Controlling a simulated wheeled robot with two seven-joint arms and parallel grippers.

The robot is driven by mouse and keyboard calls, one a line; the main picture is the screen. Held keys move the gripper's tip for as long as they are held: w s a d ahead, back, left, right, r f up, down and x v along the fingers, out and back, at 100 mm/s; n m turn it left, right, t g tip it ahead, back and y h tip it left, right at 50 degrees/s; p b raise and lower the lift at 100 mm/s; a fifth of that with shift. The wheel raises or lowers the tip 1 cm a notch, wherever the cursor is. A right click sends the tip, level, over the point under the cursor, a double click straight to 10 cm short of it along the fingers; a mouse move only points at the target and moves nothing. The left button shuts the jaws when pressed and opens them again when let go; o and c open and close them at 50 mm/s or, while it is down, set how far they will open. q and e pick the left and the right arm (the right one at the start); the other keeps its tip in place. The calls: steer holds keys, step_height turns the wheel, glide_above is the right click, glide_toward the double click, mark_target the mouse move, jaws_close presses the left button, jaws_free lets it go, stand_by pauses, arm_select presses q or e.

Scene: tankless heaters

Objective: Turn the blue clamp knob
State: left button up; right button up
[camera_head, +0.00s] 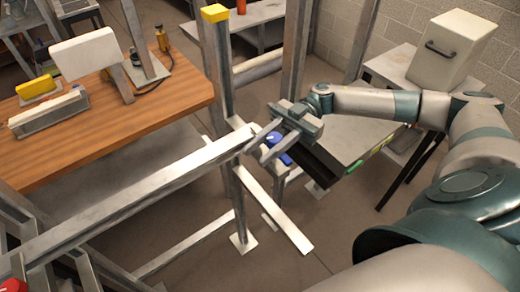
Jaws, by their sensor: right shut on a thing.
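The blue clamp knob (273,140) sits near the right end of a long grey metal rail (140,190), beside an upright post. A blue part (284,159) shows just below it. My right gripper (262,146) reaches in from the right, and its two fingers lie on either side of the knob, shut on it. The fingers hide part of the knob. My left gripper is not in view.
A yellow-capped post (217,70) stands just left of the gripper. A wooden-topped bench (150,110) is at the left. A dark-edged table (350,140) lies under my right forearm. A white box (452,52) stands at the back right. A red knob (12,285) is at the bottom left.

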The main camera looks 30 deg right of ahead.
steer(key=shift+s+d+n+g+h+b, duration=0.1)
steer(key=shift+s+n+g+h+b, duration=0.1)
steer(key=shift+n+g, duration=0.35)
steer(key=shift+s+n+g+h+b, duration=0.1)
steer(key=shift+n+g+h+b, duration=0.2)
steer(key=shift+g, duration=0.35)
steer(key=o, duration=1.1)
steer(key=shift+c, duration=0.2)
steer(key=shift+w+d, duration=0.1)
